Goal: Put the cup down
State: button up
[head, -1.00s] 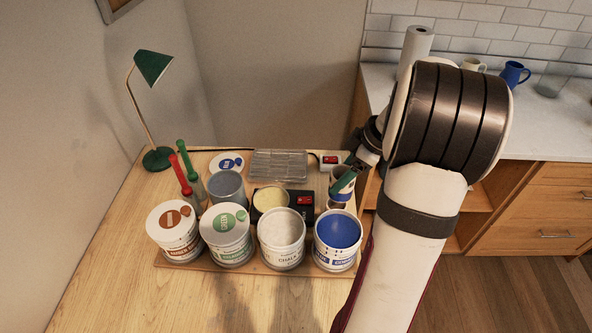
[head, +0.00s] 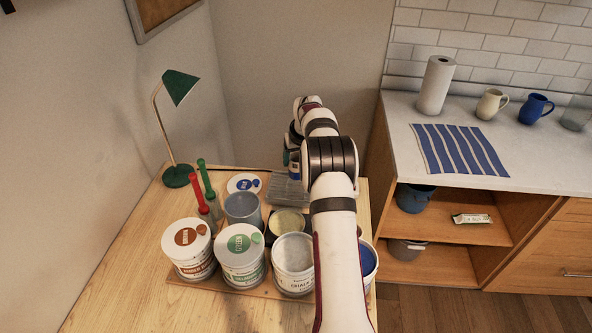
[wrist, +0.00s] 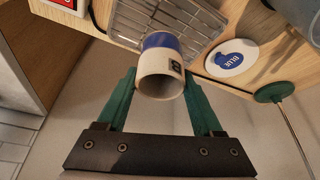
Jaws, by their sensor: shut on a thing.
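The cup (wrist: 158,78) is white with a blue band and a dark letter mark, and its open end faces the wrist camera. My gripper (wrist: 160,82) has its green fingers on either side of the cup, shut on it.
Several paint tubs, such as the green-labelled one (head: 240,253), stand in front. A green lamp (head: 180,88) stands back left. The table's left front is clear.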

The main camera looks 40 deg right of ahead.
aim_at(296, 169)
jog(key=f, duration=0.4)
jog(key=shift+w+a+f, duration=0.1)
jog(key=shift+w, duration=0.15)
jog(key=shift+f, duration=0.15)
jog(key=o, duration=1.4)
